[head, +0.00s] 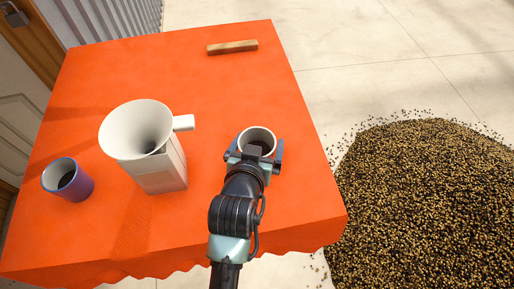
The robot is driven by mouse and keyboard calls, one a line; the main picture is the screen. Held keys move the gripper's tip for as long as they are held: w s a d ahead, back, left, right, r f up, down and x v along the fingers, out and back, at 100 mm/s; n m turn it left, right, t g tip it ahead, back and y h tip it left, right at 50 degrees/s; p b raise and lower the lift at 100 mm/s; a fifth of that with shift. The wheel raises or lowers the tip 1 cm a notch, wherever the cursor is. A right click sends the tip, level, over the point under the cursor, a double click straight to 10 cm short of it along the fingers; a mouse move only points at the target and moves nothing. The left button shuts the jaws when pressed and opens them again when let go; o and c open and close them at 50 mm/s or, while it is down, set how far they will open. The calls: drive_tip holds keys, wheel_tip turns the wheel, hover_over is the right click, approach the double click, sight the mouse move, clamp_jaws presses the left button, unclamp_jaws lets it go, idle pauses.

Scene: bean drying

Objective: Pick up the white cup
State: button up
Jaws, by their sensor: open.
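A white cup (257,134) with a dark inside stands upright on the orange table (226,95), right of the middle. My gripper (256,150) is open at the cup's near side, with a finger at the left and a finger at the right of the cup. Whether the fingers touch the cup cannot be told. The gripper and wrist hide the cup's lower near part.
A white grinder-like vessel with a wide funnel (136,125) and a side handle stands left of my arm. A blue cup (72,182) is at the far left. A wooden block (232,47) lies at the back. A bean pile (430,205) covers the floor at right.

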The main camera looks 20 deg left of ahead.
drive_tip(key=shift+w+f, duration=0.1)
drive_tip(key=c, duration=1.2)
wheel_tip(320, 180, up, 10)
drive_tip(key=shift+r+b, duration=0.1)
drive_tip(key=shift+b, duration=0.2)
drive_tip(key=shift+c, duration=0.2)
